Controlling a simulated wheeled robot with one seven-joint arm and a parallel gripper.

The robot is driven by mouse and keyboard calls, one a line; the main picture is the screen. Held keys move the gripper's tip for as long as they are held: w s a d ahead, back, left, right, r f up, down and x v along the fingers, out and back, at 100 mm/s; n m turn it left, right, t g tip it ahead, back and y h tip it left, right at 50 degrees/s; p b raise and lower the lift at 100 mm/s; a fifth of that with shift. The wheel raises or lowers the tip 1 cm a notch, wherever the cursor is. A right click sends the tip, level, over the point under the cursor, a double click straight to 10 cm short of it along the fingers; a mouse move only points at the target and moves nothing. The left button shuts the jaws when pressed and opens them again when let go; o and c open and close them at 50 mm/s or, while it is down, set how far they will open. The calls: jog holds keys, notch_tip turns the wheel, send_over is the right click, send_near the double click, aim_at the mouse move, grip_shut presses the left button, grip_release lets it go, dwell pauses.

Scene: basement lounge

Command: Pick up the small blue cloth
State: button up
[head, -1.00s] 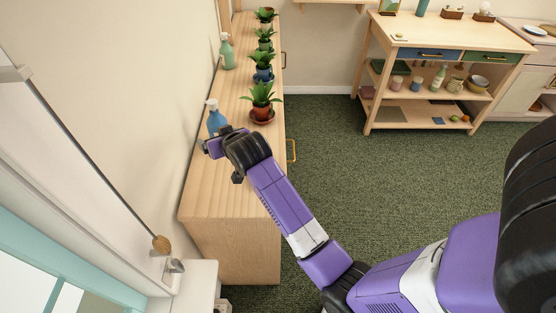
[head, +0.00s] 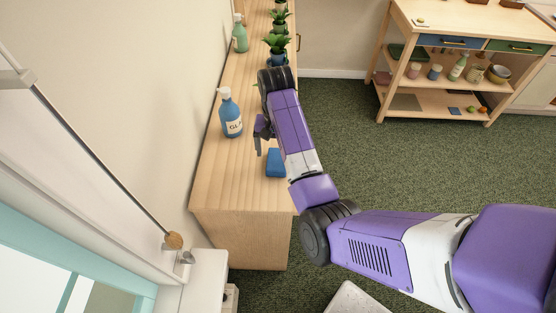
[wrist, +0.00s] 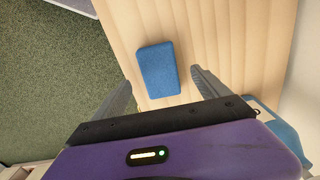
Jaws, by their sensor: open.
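The small blue cloth (head: 275,163) lies on the wooden sideboard top near its front end, at the edge toward the room. It is a flat folded block, and in the wrist view the cloth (wrist: 157,70) lies on the boards close to their left edge. My gripper (head: 261,138) is above the sideboard, between the cloth and a blue spray bottle. In the wrist view the fingers of my gripper (wrist: 161,79) are apart and empty, with the cloth in line with the gap beyond their tips. They do not appear to touch it.
The blue spray bottle (head: 230,113) stands left of my gripper near the wall. A green spray bottle (head: 240,36) and potted plants (head: 277,48) stand farther back. A wooden cart (head: 462,66) with drawers and shelves is at the right. The sideboard's near end (head: 235,195) is clear.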

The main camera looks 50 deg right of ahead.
aim_at(277, 158)
jog(key=f, duration=0.3)
jog(key=f+p, duration=0.1)
jog(key=f, duration=0.1)
jog(key=shift+w+d, duration=0.1)
jog(key=shift+d, duration=0.15)
jog(key=c, duration=1.4)
